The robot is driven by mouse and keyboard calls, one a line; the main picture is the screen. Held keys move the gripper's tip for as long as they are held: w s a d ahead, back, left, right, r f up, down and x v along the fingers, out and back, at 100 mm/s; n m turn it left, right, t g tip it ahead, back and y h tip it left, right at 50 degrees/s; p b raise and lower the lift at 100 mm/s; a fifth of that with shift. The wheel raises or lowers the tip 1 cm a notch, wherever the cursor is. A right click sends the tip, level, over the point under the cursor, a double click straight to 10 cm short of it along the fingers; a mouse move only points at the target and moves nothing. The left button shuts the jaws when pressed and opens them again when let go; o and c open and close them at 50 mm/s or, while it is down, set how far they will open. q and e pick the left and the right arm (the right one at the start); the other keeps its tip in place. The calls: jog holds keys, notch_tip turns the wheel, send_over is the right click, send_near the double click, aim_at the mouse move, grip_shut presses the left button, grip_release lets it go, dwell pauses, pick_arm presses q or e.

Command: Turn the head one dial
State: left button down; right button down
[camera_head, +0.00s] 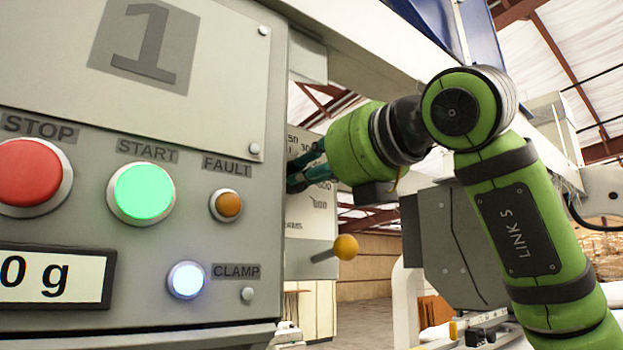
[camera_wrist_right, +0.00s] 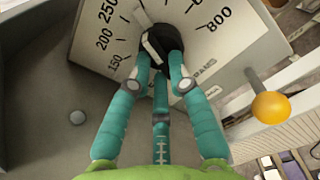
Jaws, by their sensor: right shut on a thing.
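The head one dial shows in the right wrist view as a black knob (camera_wrist_right: 162,42) on a pale scale plate (camera_wrist_right: 205,55) with printed numbers such as 150, 200, 250 and 800. My right gripper (camera_wrist_right: 162,68) has its teal fingers closed around the knob. In the head view my right gripper (camera_head: 305,172) reaches the side scale plate (camera_head: 310,222) from the right, and the knob itself is hidden there behind the fingers and the panel edge. The knob's pointer reading is not clear. My left gripper is in neither view.
A grey panel marked 1 fills the left, with a red STOP button (camera_head: 32,175), a lit green START button (camera_head: 142,193), an orange FAULT lamp (camera_head: 228,205), a lit CLAMP button (camera_head: 186,280) and a weight display (camera_head: 52,277). A yellow-ball lever (camera_head: 346,247) sticks out below my right gripper.

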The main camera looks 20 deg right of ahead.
jog(key=shift+r+m, duration=0.15)
jog(key=shift+m, duration=0.45)
jog(key=c, duration=1.1)
grip_release()
jog(key=shift+c, duration=0.2)
jog(key=shift+w, duration=0.1)
jog(key=v, duration=1.2)
